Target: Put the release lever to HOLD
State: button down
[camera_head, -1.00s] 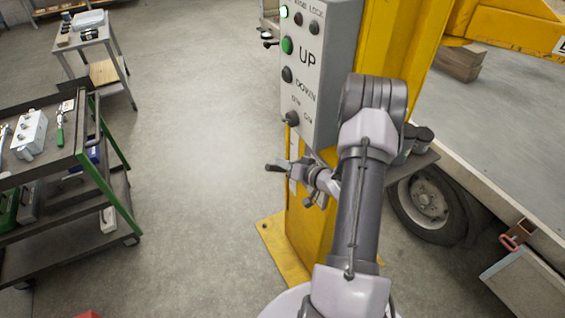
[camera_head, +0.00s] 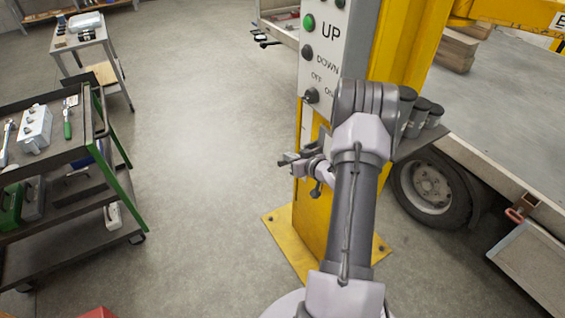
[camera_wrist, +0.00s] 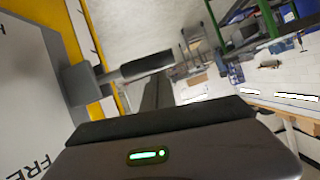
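The release lever shows in the wrist view as a grey hub (camera_wrist: 82,82) with a dark handle (camera_wrist: 147,65) reaching right. It sits beside a grey plate (camera_wrist: 25,100) with a cut-off "FRE" at the bottom and an "H" at the upper left. Which mark the lever stands at, I cannot tell. In the head view, a small dark handle on the yellow post (camera_head: 310,215), likely the lever (camera_head: 287,158), is close to my gripper (camera_head: 317,180). My fingers' opening is unclear.
A control box (camera_head: 328,50) with UP, DOWN and OFF/ON marks is on the post above my gripper. A tool cart (camera_head: 85,150) stands left, a small table (camera_head: 85,40) behind it. A trailer wheel (camera_head: 432,188) is right. The floor between cart and post is clear.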

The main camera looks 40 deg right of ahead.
notch_tip(320, 180, down, 6)
jog(key=b, duration=0.3)
dwell(0.3)
jog(key=shift+a+f, duration=0.2)
jog(key=shift+f, duration=0.1)
dwell(0.3)
